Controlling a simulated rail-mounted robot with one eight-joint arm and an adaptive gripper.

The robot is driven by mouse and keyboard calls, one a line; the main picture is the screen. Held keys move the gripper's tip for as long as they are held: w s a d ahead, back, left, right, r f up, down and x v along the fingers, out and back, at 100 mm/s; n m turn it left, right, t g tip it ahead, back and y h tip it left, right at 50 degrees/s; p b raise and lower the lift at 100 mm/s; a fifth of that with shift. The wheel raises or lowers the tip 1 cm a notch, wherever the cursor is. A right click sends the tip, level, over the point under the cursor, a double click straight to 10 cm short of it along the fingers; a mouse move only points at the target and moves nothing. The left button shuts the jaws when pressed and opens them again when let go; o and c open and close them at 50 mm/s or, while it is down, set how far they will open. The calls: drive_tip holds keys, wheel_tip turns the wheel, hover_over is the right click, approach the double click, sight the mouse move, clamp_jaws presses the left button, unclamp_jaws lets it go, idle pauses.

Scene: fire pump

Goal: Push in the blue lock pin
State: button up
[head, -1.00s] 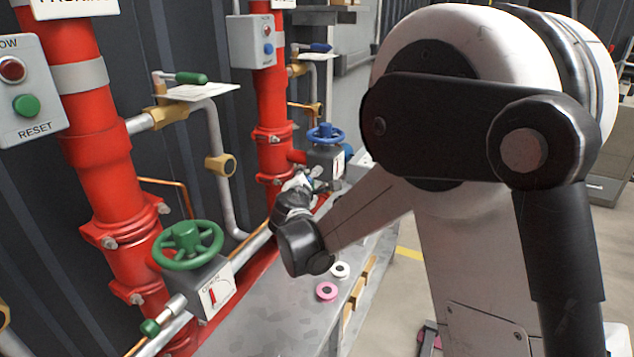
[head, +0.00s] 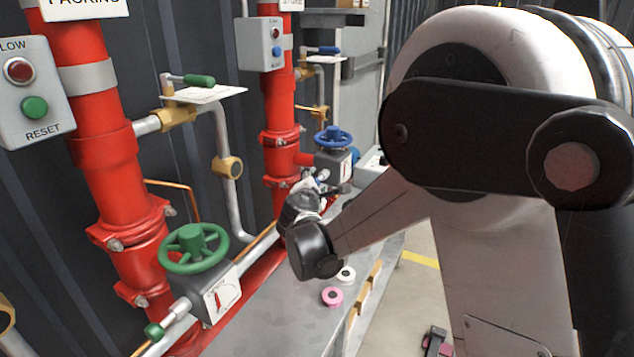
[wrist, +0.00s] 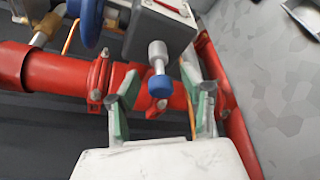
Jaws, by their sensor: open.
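The blue lock pin (wrist: 159,88) shows in the wrist view as a blue knob on a grey stem, sticking out of a grey valve box (wrist: 165,30). My gripper (wrist: 162,102) is open and empty. Its green-padded fingers stand apart on either side of the knob in the picture; no contact shows. In the head view my gripper is small and partly hidden beside the grey box (head: 333,166) under the blue handwheel (head: 333,138). I cannot make out the blue knob clearly there.
Red pipes (wrist: 60,70) run behind the valve box. A green handwheel (head: 190,247) with a green-tipped pin (head: 155,332) is nearer the head camera. A pink ring (head: 332,296) and a white ring (head: 346,274) lie on the grey bench (head: 280,318).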

drive_tip(key=v, duration=1.1)
drive_tip(key=shift+d, duration=0.1)
drive_tip(key=s+d+r+m+g+h+p, duration=0.1)
drive_tip(key=s+d+r+m+g+p, duration=0.2)
drive_tip(key=d, duration=0.4)
drive_tip(key=s+d+r+m, duration=0.3)
drive_tip(key=s+d+m, duration=0.15)
drive_tip(key=d, duration=0.25)
drive_tip(key=s+d+r+m+g+h+p, duration=0.1)
drive_tip(key=s+d+r+m+g+p, duration=0.2)
drive_tip(key=d, duration=0.4)
drive_tip(key=s+d+m+g+y+p, duration=0.1)
drive_tip(key=s+d+m+p, duration=0.1)
drive_tip(key=s+m, duration=0.4)
drive_tip(key=s+d+r+m+g+y+p, duration=0.1)
drive_tip(key=s+d+m, duration=0.4)
drive_tip(key=s, duration=0.9)
drive_tip(key=shift+s+r+m+g+y+p, duration=0.3)
drive_tip(key=shift+m+y+p, duration=0.2)
drive_tip(key=shift+m+p, duration=0.4)
drive_tip(key=shift+c, duration=0.3)
